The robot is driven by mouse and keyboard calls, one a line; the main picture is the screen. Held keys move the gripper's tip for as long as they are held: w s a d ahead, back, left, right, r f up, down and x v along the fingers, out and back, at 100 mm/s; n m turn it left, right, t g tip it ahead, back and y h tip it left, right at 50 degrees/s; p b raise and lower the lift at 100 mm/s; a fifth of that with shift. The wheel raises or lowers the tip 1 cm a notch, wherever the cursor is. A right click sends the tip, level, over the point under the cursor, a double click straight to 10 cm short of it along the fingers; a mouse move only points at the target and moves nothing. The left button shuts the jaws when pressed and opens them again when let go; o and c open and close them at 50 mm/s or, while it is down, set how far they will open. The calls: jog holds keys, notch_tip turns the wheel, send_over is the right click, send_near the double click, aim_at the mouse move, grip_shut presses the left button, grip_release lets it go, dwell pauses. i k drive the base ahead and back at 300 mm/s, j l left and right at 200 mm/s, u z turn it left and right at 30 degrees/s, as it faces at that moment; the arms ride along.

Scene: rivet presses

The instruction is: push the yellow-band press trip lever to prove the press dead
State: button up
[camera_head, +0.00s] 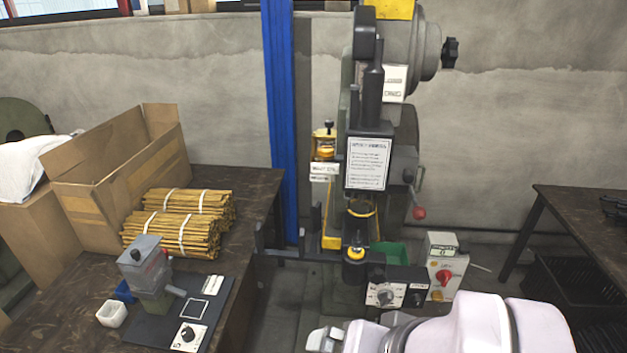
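The press (354,120) stands upright at the middle, dark grey with yellow at its top (390,8) and a yellow strip on its lower frame. A lever with a red ball knob (419,213) hangs from the press's right side, angled down. I take it as the trip lever, though no label on it is readable. My gripper (325,339) is at the bottom edge, below and left of the lever, well apart from it. Only pale grey parts of it show, partly cut off by the frame, so its opening is unclear. My white arm comes in from the lower right.
A control box (384,296) and a grey box with a red switch (443,277) stand between my arm and the lever. A green bin (391,255) is behind them. The left bench (262,187) holds a carton, yellow bundles and a small device. A dark table is at right.

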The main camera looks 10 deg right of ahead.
aim_at(418, 213)
jog(key=i+l+z, duration=0.15)
jog(key=l, duration=0.35)
jog(key=i+l+z, duration=0.15)
jog(key=l, duration=0.4)
jog(key=i+l+z, duration=0.15)
jog(key=l, duration=0.35)
jog(key=i+l+z, duration=0.2)
jog(key=l, duration=0.25)
jog(key=i+l+z, duration=0.15)
jog(key=l, duration=0.3)
jog(key=i+l+z, duration=0.15)
jog(key=l, duration=0.3)
jog(key=i+l+z, duration=0.15)
jog(key=i+l, duration=0.15)
jog(key=l, duration=0.1)
